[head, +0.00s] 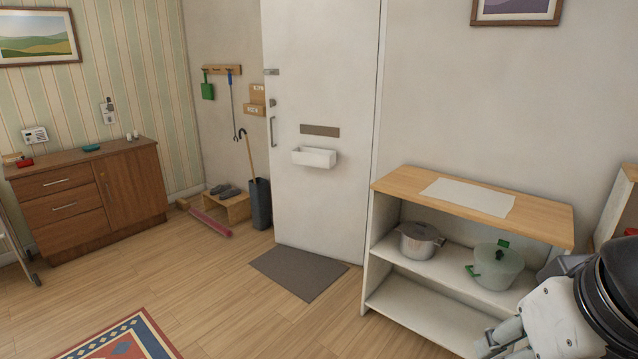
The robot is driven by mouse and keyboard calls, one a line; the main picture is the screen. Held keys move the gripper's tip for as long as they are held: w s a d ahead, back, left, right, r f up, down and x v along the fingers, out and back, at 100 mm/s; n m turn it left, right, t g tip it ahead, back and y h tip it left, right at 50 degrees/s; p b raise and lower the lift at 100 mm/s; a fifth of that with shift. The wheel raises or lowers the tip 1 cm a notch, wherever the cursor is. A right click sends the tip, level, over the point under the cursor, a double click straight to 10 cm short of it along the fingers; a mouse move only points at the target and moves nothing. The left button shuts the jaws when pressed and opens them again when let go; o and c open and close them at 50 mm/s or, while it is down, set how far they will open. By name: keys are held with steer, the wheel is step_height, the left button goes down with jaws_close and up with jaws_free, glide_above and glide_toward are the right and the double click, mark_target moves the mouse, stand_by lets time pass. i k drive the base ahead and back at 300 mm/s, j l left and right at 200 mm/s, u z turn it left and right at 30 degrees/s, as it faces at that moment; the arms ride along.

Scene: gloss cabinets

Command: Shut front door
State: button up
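The front door (322,100) is a tall white panel in the middle of the head view. It has a long pull handle (271,132) and lock fittings near its left edge. A brown letter slot (320,131) and a white letter basket (314,157) are on its face. Its top is out of the picture. I cannot tell for certain whether it stands ajar or flush with its frame. Parts of my arm show at the lower right, apart from the door; my gripper's fingertips cannot be made out there.
A grey doormat (299,273) lies before the door. A shelf unit (400,184) with pots stands at right. An umbrella stand (260,205), low bench (233,209) and pink roll (211,223) are left of the door. A wooden cabinet (130,180) stands far left. The middle floor is clear.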

mark_target(322, 54)
steer(key=i+j+u, duration=0.2)
steer(key=i+u, duration=0.15)
steer(key=i, duration=0.75)
steer(key=i+l+u, duration=0.1)
steer(key=i+u, duration=0.2)
steer(key=i, duration=0.8)
steer(key=i+z, duration=0.2)
steer(key=i, duration=0.55)
steer(key=i+z, duration=0.25)
steer(key=i, duration=0.45)
steer(key=i+j+z, duration=0.2)
steer(key=i, duration=0.55)
